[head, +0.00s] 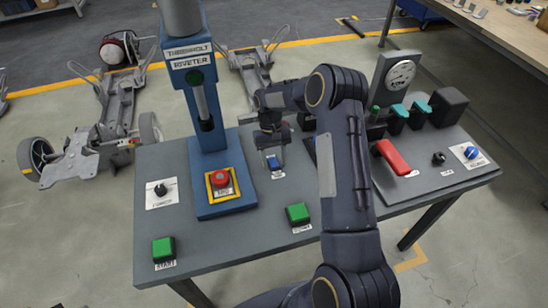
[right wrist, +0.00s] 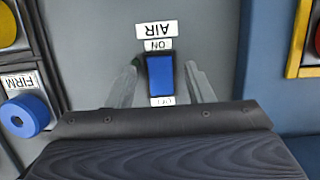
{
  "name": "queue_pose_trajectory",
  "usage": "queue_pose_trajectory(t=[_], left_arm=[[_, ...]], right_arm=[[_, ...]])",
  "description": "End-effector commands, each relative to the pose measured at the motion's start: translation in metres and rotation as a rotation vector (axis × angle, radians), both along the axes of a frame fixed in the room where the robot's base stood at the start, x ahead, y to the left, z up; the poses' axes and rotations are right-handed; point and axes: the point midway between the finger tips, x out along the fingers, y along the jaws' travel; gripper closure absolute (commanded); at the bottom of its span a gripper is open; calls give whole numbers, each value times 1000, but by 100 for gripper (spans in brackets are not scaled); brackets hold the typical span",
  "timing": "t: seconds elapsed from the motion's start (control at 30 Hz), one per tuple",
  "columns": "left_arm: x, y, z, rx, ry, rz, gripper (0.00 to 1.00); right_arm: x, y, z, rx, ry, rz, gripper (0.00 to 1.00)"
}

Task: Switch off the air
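The air switch is a blue rocker (right wrist: 160,76) in a dark frame on the grey bench top. In the right wrist view its AIR label (right wrist: 157,29) and ON mark (right wrist: 158,45) sit above it, upside down, and a partly covered mark sits below it. In the head view the blue rocker (head: 273,162) shows just below my right gripper (head: 272,150). That gripper is open, with one finger on each side of the rocker and nothing held. I cannot tell whether it touches the rocker or which way the rocker is tipped. My left gripper is not in view.
The blue riveter column (head: 208,120) with a red stop button (head: 219,178) stands just left of the switch. Green buttons (head: 298,213) (head: 163,249) sit along the front. A red lever (head: 393,157), a gauge (head: 401,74) and a blue knob (head: 471,152) are at right.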

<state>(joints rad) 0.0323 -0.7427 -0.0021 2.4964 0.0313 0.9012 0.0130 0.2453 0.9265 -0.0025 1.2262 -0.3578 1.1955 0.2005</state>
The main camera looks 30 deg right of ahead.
Motion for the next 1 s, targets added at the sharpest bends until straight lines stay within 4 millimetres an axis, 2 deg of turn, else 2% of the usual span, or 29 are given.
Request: queue_pose_trajectory(t=[0.27,0.7,1.0], left_arm=[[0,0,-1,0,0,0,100],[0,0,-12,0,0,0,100],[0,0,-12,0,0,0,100]], right_arm=[[1,0,3,0,0,0,53],[18,-4,66,-2,-2,-1,53],[19,-5,75,0,1,0,53]])
